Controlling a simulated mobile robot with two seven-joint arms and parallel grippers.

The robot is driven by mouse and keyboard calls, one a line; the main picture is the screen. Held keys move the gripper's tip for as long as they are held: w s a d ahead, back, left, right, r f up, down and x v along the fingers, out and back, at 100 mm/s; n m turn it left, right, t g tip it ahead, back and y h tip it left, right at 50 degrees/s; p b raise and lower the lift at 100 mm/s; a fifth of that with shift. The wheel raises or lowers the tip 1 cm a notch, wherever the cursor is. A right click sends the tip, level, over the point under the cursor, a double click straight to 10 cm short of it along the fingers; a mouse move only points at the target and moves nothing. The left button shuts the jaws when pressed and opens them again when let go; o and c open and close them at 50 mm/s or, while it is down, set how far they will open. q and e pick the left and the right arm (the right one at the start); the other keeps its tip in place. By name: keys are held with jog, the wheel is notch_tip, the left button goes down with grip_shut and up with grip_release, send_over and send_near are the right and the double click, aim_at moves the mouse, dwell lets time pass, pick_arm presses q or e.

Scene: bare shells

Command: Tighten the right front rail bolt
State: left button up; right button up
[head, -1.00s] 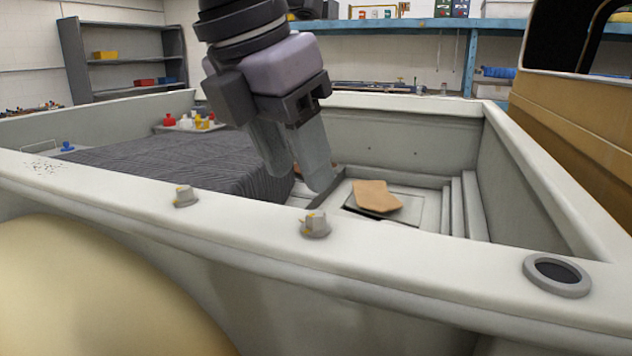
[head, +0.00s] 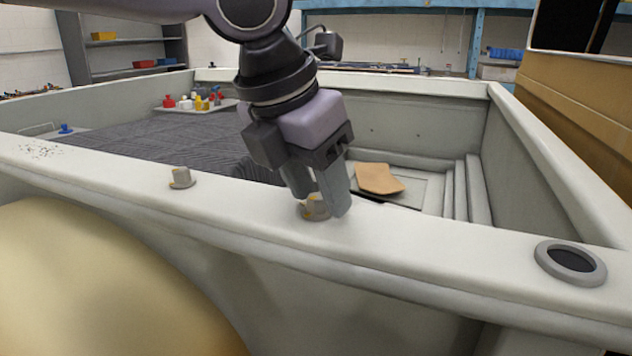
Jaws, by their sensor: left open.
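Two bolts with yellow marks stand on the pale front rail (head: 440,250). The right bolt (head: 314,209) is near the middle of the rail, partly hidden by my gripper. The left bolt (head: 181,178) stands apart, further left on the rail. My left gripper (head: 324,203) is open and points down at the right bolt. Its fingers overlap the bolt in the picture; I cannot tell whether they touch it. My right gripper is not in view.
A round dark-centred ring (head: 570,262) sits on the rail at the right. Inside the shell are a striped grey cover (head: 150,150), a tray of small bottles (head: 222,106) and a brown sheet (head: 377,179). A tan rounded shape (head: 90,280) stands in front at left.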

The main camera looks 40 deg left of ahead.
pick_arm(q)
grip_shut()
